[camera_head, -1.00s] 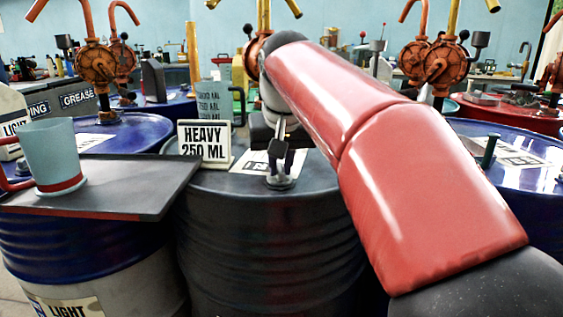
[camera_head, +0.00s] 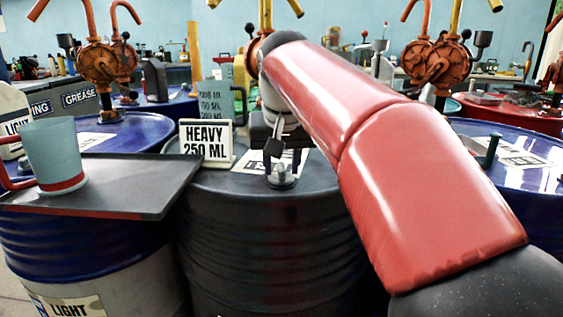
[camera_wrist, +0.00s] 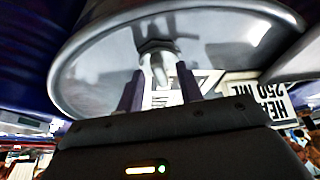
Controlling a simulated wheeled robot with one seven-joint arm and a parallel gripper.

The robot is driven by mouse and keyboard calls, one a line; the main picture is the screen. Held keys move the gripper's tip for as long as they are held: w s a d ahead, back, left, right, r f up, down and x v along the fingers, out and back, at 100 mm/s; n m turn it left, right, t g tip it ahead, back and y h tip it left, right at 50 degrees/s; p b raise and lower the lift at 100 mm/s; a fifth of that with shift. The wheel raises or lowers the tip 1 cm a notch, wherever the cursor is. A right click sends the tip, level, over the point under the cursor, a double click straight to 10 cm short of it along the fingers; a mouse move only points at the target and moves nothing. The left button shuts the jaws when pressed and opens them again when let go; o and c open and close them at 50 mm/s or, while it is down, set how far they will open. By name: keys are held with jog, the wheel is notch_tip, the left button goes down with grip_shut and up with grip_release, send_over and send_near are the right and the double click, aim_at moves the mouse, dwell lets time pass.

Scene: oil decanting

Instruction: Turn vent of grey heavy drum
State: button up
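My gripper (camera_head: 286,168) is at the vent, coming from the far side. In the wrist view my two fingers (camera_wrist: 158,88) are apart, with the vent's light-coloured part in line between them. A gap shows on each side, and I see no finger contact.
The heavy sign (camera_head: 206,143) stands close left of my gripper. A tray (camera_head: 130,185) with a pale cup (camera_head: 55,155) lies on the blue drum at left. Another blue drum (camera_head: 525,180) stands at right. Orange pumps (camera_head: 97,62) rise behind.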

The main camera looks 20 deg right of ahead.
jog(key=v, duration=0.7)
jog(key=shift+r, duration=0.4)
jog(key=shift+s, duration=0.15)
